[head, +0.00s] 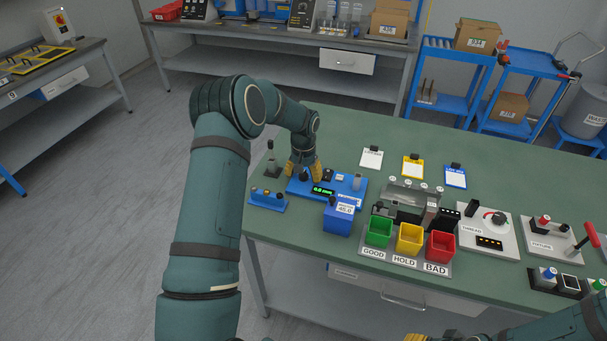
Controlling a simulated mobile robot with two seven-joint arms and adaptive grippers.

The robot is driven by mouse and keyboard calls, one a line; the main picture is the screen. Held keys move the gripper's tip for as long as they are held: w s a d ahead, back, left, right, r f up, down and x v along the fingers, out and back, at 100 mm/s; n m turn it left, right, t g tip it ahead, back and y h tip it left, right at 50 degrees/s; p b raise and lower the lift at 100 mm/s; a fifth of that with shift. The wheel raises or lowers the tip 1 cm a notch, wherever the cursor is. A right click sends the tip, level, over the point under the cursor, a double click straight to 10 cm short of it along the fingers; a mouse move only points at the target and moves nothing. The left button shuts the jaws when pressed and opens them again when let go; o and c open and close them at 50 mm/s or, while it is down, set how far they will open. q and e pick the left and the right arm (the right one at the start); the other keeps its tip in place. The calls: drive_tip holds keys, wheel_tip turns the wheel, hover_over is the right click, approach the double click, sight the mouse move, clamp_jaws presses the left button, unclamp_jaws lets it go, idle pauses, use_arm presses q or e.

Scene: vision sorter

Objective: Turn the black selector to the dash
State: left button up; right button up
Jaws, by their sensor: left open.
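My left gripper (303,172) points down over the left part of a blue gauge unit (345,190) with a green-lit display. Its yellow fingers are apart, with nothing seen between them. A small black knob-like part (328,175) stands on the unit just right of the fingers. I cannot tell which one is the selector, and no dash mark is readable. My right gripper (416,337) barely shows at the bottom edge.
Green (378,231), yellow (409,238) and red (440,245) bins stand at the table's front. A blue box (338,218) is in front of the gauge unit, and a small blue rack (267,201) is to its left.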

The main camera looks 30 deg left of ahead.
use_arm(q)
wheel_tip(320, 180, up, 12)
idle(0.5)
idle(0.3)
